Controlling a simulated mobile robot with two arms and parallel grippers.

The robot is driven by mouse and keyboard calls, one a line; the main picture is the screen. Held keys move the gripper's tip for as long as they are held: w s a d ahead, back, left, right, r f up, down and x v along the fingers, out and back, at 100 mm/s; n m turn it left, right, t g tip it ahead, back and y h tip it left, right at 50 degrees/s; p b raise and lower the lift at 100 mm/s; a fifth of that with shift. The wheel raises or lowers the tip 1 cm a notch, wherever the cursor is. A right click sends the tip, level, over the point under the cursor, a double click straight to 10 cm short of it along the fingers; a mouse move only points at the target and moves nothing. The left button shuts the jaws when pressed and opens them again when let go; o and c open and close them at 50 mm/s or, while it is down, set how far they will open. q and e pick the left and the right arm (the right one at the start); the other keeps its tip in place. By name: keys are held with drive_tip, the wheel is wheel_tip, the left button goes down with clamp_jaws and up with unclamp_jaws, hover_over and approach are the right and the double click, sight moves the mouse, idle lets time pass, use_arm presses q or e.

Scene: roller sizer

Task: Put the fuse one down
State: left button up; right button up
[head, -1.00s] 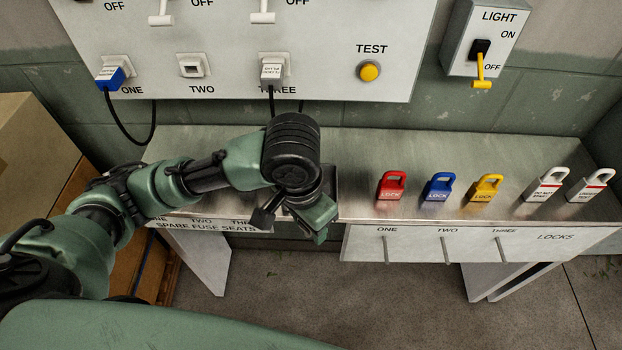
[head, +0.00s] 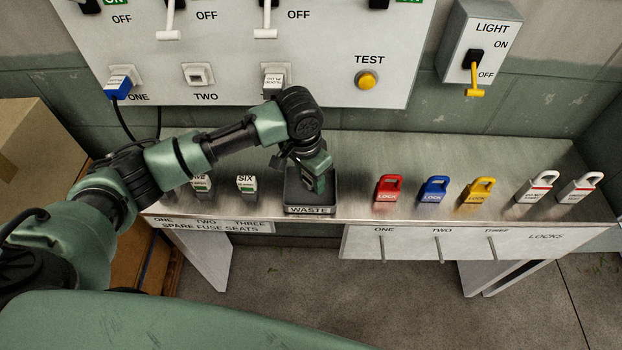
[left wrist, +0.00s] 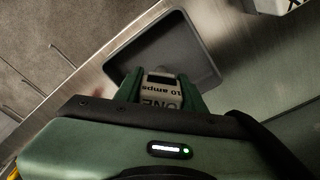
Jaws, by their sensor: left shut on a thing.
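My left gripper (head: 317,180) is over the dark grey waste tray (head: 310,210) on the bench. In the left wrist view the gripper (left wrist: 160,88) is shut on a white fuse (left wrist: 163,93) labelled ONE, 10 amps. The tray's floor (left wrist: 185,50) shows empty beyond the fuse. I cannot tell whether the fuse touches the tray. In the head view the fuse is hidden by the gripper. My right gripper is not in view.
Spare fuses, one marked SIX (head: 246,184), stand left of the tray above the spare fuse seats label (head: 215,226). Red (head: 388,189), blue (head: 433,190) and yellow (head: 478,191) locks stand to the right. The bench between tray and red lock is clear.

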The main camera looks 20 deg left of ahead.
use_arm(q)
drive_tip(key=shift+f, duration=0.7)
drive_tip(key=shift+w+f+p, duration=0.15)
drive_tip(key=shift+f+p, duration=0.05)
drive_tip(key=shift+p, duration=0.25)
drive_tip(key=shift+w+f, duration=0.1)
drive_tip(key=shift+f, duration=0.1)
drive_tip(key=shift+f, duration=0.1)
drive_tip(key=o, duration=1.3)
